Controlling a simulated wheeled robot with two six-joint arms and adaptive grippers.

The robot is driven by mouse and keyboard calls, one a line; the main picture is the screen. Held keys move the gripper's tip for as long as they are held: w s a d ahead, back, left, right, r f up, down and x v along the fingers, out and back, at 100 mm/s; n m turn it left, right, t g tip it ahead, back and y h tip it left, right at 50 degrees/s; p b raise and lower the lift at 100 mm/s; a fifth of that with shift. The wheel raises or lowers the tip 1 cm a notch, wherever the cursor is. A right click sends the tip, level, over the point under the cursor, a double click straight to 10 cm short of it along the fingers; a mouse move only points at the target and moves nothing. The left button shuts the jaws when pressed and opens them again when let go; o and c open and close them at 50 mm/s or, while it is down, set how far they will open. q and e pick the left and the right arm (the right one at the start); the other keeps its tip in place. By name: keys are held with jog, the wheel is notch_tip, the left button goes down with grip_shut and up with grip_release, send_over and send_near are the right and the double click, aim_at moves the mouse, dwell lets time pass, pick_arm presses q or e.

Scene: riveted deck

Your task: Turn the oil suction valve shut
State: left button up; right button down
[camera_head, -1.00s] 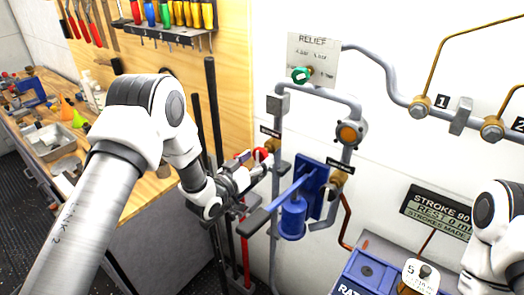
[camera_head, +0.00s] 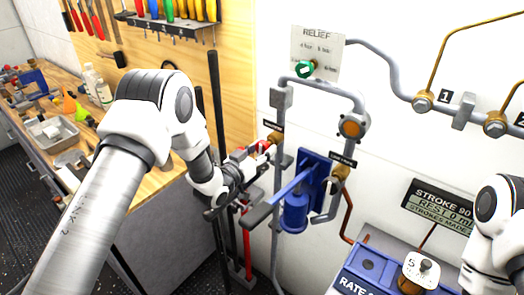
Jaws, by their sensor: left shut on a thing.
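A small red valve handle (camera_head: 262,146) sits on a brass valve (camera_head: 274,138) on the grey pipe, left of the blue hand pump (camera_head: 296,208). The small black label above it is too small to read. My left gripper (camera_head: 260,157) is at the red handle and shut on it, with its fingers covering part of the handle. How far the valve is turned cannot be told. My right arm shows at the right edge, but its gripper is out of view.
A green relief knob (camera_head: 305,69) is above on the pipe. The pump's long lever (camera_head: 273,205) sticks out just below my left gripper. A second brass valve (camera_head: 341,172) is right of the pump. The workbench (camera_head: 150,185) lies left.

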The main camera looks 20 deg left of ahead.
pick_arm(q)
jog(key=shift+f+m+b, duration=0.15)
jog(key=shift+m+b, duration=0.35)
jog(key=shift+b, duration=0.05)
jog(key=m+b, duration=1.3)
jog(key=b, duration=0.2)
jog(key=shift+m+b, duration=0.35)
jog(key=shift+m, duration=0.05)
jog(key=shift+m+b, duration=0.9)
jog(key=shift+b, duration=0.05)
jog(key=shift+r+m+b, duration=0.2)
jog(key=shift+m+b, duration=0.25)
jog(key=shift+m, duration=0.05)
jog(key=o, duration=1.2)
jog(key=shift+w, duration=0.1)
jog(key=shift+c, duration=0.2)
